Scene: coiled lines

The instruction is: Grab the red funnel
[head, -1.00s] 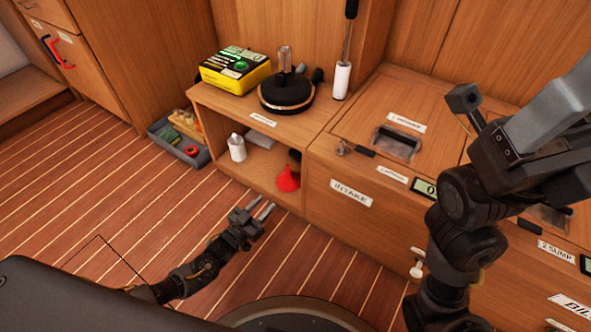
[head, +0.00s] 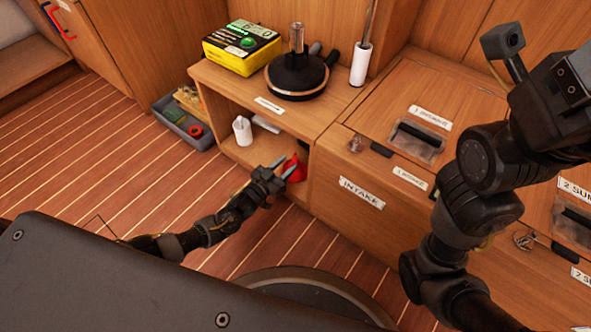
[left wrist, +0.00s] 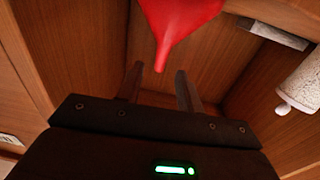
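The red funnel (head: 298,172) is in the open cubby of the low cabinet, near its right wall, partly hidden by my left gripper. In the left wrist view the funnel (left wrist: 182,22) shows its cone at the top and its narrow spout pointing down between the fingers. My left gripper (head: 284,166) reaches into the cubby front at the funnel. It is open, with a finger on each side of the spout and a visible gap to both (left wrist: 160,84). My right arm stands at the right of the head view; its fingers are out of frame.
In the cubby, a white bottle (head: 242,131) stands left of the funnel, with a pale flat block (head: 265,124) behind. A yellow box (head: 241,50) and a black round device (head: 296,80) stand on top. A grey bin (head: 172,128) is on the floor to the left.

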